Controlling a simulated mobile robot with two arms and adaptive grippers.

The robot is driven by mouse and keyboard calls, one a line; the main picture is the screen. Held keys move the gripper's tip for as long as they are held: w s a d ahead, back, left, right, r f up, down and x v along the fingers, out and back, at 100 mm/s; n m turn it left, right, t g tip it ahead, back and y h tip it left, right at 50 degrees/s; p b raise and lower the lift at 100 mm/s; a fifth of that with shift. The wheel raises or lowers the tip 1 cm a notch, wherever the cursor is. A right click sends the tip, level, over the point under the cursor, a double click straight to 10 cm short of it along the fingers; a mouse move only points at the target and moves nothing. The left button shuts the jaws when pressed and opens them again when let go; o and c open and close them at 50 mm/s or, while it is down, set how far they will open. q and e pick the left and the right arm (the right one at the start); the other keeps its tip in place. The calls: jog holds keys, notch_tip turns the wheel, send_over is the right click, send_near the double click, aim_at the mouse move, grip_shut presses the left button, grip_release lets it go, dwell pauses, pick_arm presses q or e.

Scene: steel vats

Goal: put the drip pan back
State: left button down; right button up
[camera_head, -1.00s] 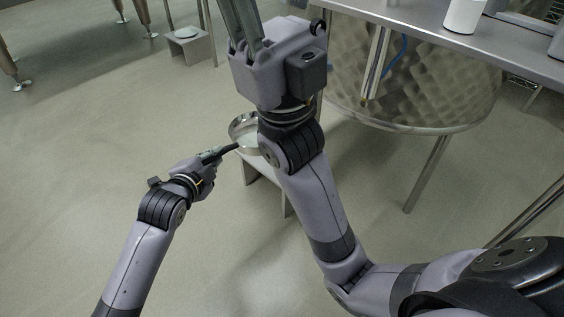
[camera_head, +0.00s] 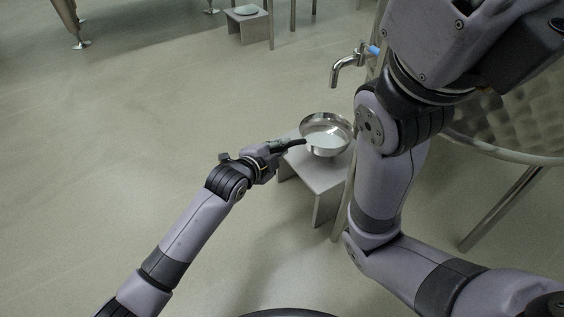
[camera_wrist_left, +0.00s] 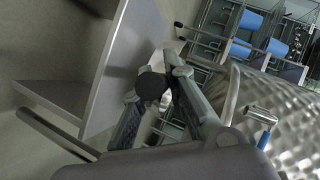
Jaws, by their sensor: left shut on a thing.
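The drip pan (camera_head: 340,122) is a round, shiny steel bowl with a pale inside. In the left wrist view a round black handle end (camera_wrist_left: 151,84) shows between the fingers, and most of the bowl is hidden. I cannot tell whether the pan rests on the stool or is slightly raised. My right arm crosses the right side; its gripper is out of view.
The grey stool (camera_head: 312,172) stands on the floor by a vat leg. A dimpled steel vat (camera_head: 500,128) is behind my right arm. Another small stool (camera_head: 250,28) with a pale dish stands at the back. The floor on the left is clear.

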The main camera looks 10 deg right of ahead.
pick_arm(q)
notch_tip(320, 180, down, 3)
jog(key=shift+f+b, duration=0.2)
jog(key=shift+b, duration=1.05)
jog(key=c, duration=1.6)
grip_release()
jog(key=shift+f, duration=0.1)
